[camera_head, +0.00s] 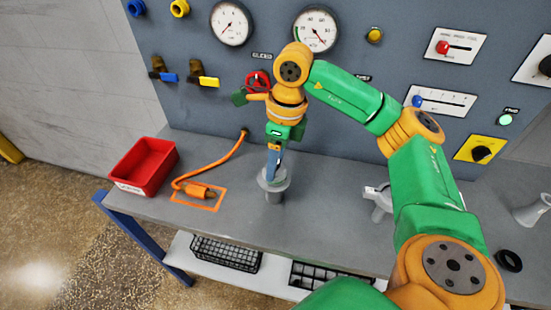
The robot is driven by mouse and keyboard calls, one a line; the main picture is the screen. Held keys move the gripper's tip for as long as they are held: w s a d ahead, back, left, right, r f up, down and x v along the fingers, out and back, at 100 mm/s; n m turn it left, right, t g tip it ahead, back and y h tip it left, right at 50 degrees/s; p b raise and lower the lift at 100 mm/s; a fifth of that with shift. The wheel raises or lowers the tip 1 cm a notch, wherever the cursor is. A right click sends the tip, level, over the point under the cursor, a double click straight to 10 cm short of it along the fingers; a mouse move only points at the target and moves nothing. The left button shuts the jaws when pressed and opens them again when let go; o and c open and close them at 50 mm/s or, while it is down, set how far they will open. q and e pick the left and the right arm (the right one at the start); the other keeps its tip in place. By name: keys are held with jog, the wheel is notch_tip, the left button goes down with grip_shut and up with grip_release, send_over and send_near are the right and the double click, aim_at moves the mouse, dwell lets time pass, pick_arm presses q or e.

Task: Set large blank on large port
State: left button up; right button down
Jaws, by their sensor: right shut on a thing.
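The large port (275,196) is a grey upright flanged stub on the bench, near its middle. My right gripper (272,176) points down over it and is shut on the large blank (264,181), a pale grey disc at the port's top. The fingers cover part of the blank. I cannot tell whether the blank rests flat on the flange or is held just above it. My left gripper is not in view.
A red bin (145,166) and an orange plug (196,190) with its cable lie left on the bench. A metal clamp-like part (380,199), a black ring (508,260) and a pale cylinder (532,210) are at right. The panel (215,110) stands close behind.

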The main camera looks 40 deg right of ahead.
dwell(0.3)
jog(key=shift+c, duration=0.8)
grip_release()
jog(key=r, duration=0.7)
jog(key=shift+s+d+r+p, duration=0.1)
jog(key=shift+s+d+p, duration=0.15)
jog(key=shift+d+p, duration=0.15)
